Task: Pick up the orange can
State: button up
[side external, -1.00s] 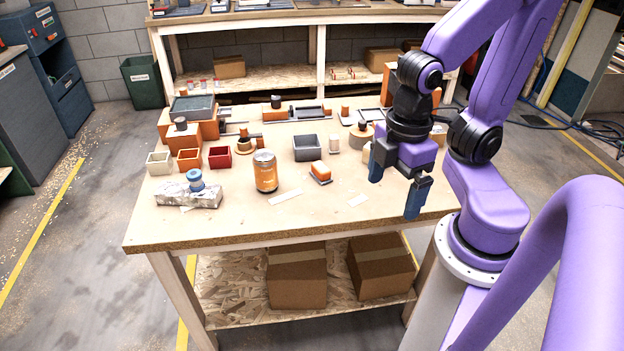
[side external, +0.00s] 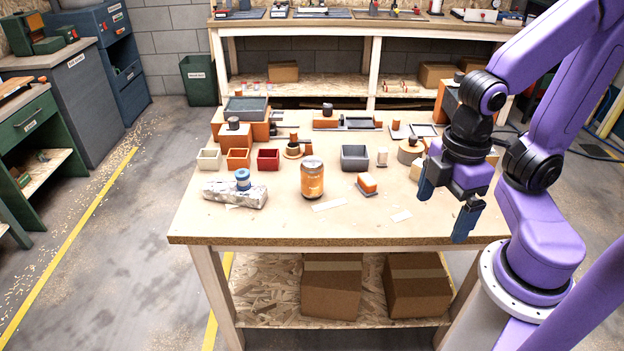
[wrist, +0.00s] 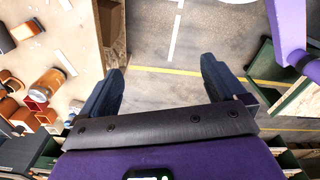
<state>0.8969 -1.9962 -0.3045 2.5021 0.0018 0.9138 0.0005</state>
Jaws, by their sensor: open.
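The orange can (side external: 312,180) stands upright on the wooden table (side external: 250,232), near the middle of its top, with a pale silvery upper end. In the wrist view the can (wrist: 46,86) shows at the far left, well outside the jaws. My gripper (side external: 443,210) is open and empty, with two dark blue fingers. It is at the right end of the table, well to the right of the can. In the wrist view only floor shows between the fingers (wrist: 162,78).
The table's front strip is clear.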

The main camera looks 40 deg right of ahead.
jog(key=shift+o, duration=0.2)
dwell(0.4)
jog(key=n+t+h, duration=1)
jog(key=n+h, duration=0.1)
jog(key=n, duration=0.3)
send_near(312, 166)
jog(key=x, duration=0.5)
jog(key=f+x, duration=0.1)
jog(key=x, duration=0.3)
jog(key=f+x, duration=0.1)
jog(key=x, duration=0.4)
jog(key=shift+f, duration=0.15)
jog(key=c, duration=1.3)
jog(key=shift+c, duration=0.2)
jog(key=shift+r, duration=0.2)
